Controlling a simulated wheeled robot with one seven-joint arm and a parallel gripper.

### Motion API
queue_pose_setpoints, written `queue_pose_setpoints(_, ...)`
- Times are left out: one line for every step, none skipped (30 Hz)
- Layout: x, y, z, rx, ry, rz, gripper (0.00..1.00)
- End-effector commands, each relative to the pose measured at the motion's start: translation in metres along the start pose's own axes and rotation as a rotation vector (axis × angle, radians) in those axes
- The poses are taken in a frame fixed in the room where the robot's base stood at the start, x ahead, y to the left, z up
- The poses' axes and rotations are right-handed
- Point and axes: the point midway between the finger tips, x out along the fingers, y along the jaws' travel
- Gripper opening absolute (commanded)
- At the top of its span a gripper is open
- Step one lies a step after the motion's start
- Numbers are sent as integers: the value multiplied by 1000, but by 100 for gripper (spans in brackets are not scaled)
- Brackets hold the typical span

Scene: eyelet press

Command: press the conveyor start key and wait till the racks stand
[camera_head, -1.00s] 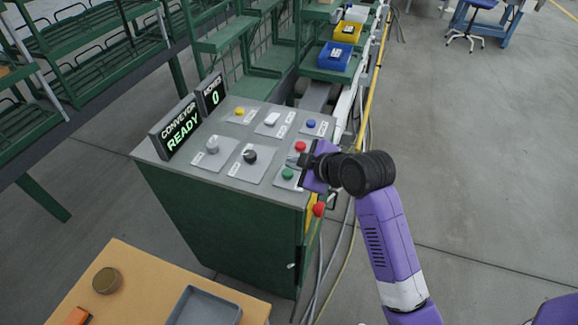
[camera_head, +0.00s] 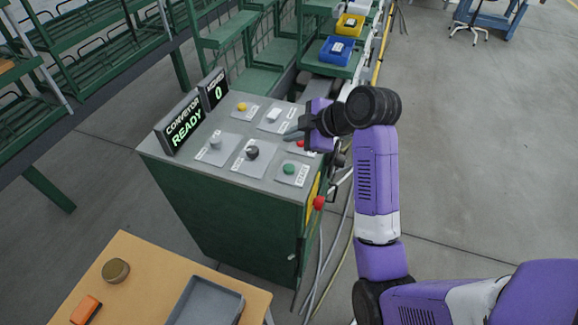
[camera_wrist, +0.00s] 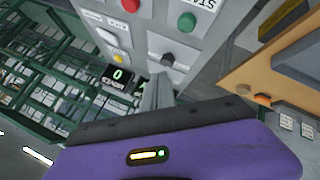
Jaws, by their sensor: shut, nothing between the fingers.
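The green start key (camera_head: 289,169) sits on its plate at the front right of the console top; it also shows in the wrist view (camera_wrist: 187,22). The conveyor display (camera_head: 183,127) reads READY, and the smaller display (camera_head: 214,90) beside it reads 0. My gripper (camera_head: 292,136) is shut and empty, above the right part of the console, farther back than the green key and apart from it. Its fingers (camera_wrist: 157,92) show in the wrist view. The red key (camera_head: 301,144) is partly hidden under my gripper.
A black knob (camera_head: 252,153), a grey knob (camera_head: 215,142), a yellow key (camera_head: 242,106) and a white key (camera_head: 273,115) share the console. A red knob (camera_head: 319,202) sticks out at its side. Green racks (camera_head: 80,70) stand behind; a table (camera_head: 145,263) stands in front.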

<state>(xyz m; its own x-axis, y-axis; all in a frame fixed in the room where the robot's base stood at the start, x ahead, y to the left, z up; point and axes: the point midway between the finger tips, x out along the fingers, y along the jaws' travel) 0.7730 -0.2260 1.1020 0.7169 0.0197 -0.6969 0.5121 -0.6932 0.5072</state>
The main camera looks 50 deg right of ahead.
Motion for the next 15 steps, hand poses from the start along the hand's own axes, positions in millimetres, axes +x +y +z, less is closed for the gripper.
queue_pose_setpoints(3, -3, 2, 1, -1, -2, 0)
queue_pose_setpoints(4, -4, 3, 1, -1, -2, 0)
queue_pose_setpoints(7, -6, 5, 1, -1, -3, 0)
queue_pose_setpoints(9, -8, 7, 0, -1, -4, 0)
queue_pose_setpoints(12, -10, 8, 0, -1, -3, 0)
queue_pose_setpoints(18, -14, 12, 0, 0, -3, 0)
queue_pose_setpoints(22, -17, 15, 0, 0, -3, 0)
queue_pose_setpoints(25, -19, 18, 1, 0, -3, 0)
queue_pose_setpoints(29, -22, 21, 1, 0, -2, 0)
queue_pose_setpoints(31, -24, 23, 2, 0, -2, 0)
queue_pose_setpoints(35, -26, 25, 2, 0, -1, 0)
queue_pose_setpoints(38, -28, 28, 1, 0, 0, 0)
queue_pose_setpoints(41, -30, 30, 1, 0, 0, 0)
queue_pose_setpoints(43, -32, 31, 1, 1, 0, 0)
queue_pose_setpoints(46, -34, 33, 1, 1, -1, 0)
